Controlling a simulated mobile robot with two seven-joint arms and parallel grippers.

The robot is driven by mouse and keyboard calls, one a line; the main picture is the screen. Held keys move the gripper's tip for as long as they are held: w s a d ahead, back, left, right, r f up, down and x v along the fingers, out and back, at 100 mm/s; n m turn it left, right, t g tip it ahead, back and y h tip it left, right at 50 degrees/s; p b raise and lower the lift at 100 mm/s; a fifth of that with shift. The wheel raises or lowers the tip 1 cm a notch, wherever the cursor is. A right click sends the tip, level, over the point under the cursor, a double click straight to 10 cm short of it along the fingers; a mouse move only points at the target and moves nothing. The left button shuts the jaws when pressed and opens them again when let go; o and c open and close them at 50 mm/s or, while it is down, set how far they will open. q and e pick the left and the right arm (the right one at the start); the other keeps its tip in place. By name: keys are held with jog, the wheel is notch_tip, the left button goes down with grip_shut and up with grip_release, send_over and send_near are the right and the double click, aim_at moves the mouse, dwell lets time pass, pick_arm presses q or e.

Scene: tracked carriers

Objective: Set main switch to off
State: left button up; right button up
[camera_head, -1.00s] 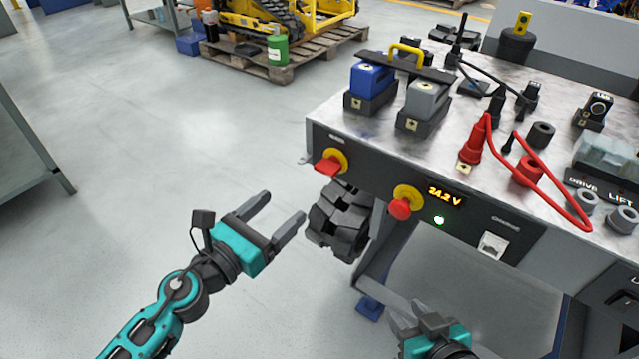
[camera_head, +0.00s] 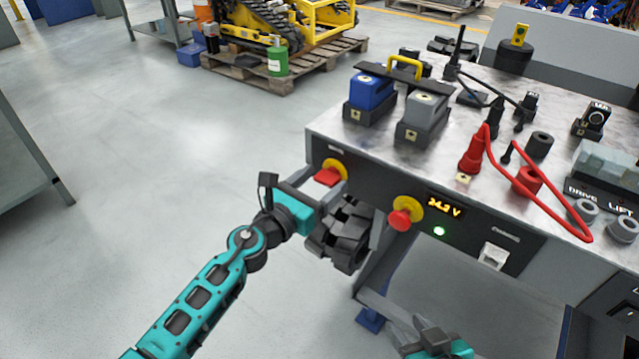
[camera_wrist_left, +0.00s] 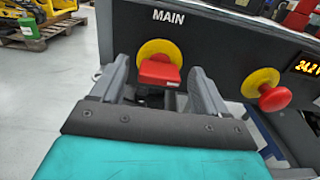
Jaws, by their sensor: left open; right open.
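The main switch (camera_head: 328,176) is a red handle on a yellow round plate at the left end of the bench's front panel. In the left wrist view the red handle (camera_wrist_left: 158,73) lies under the label MAIN, between the fingers of my left gripper (camera_wrist_left: 160,85). The handle looks flat and wide. My left gripper (camera_head: 308,190) is open, its fingers on either side of the handle; I cannot tell whether they touch it. In the head view its fingers are partly hidden. My right gripper (camera_head: 415,335) is low at the bottom edge, away from the switch.
A red knob on a yellow plate (camera_head: 402,216) sits right of the switch, beside a 24.2 V display (camera_head: 444,205) and a lit green lamp (camera_head: 439,231). Blue (camera_head: 371,92) and grey (camera_head: 425,112) blocks stand on the bench top.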

pick_arm(q)
jog(key=c, duration=1.1)
jog(key=shift+o, duration=0.2)
jog(key=shift+n, duration=0.3)
jog(key=n, duration=0.3)
jog(key=shift+a+n+p, duration=0.1)
jog(key=shift+n+p, duration=0.3)
jog(key=n+p, duration=0.1)
jog(key=n, duration=0.3)
jog(key=shift+w, duration=0.1)
jog(key=n+p, duration=0.1)
jog(key=n, duration=0.4)
jog(key=shift+a, duration=0.1)
jog(key=n+p, duration=0.1)
jog(key=n, duration=0.3)
jog(key=shift+f, duration=0.15)
jog(key=shift+n, duration=0.3)
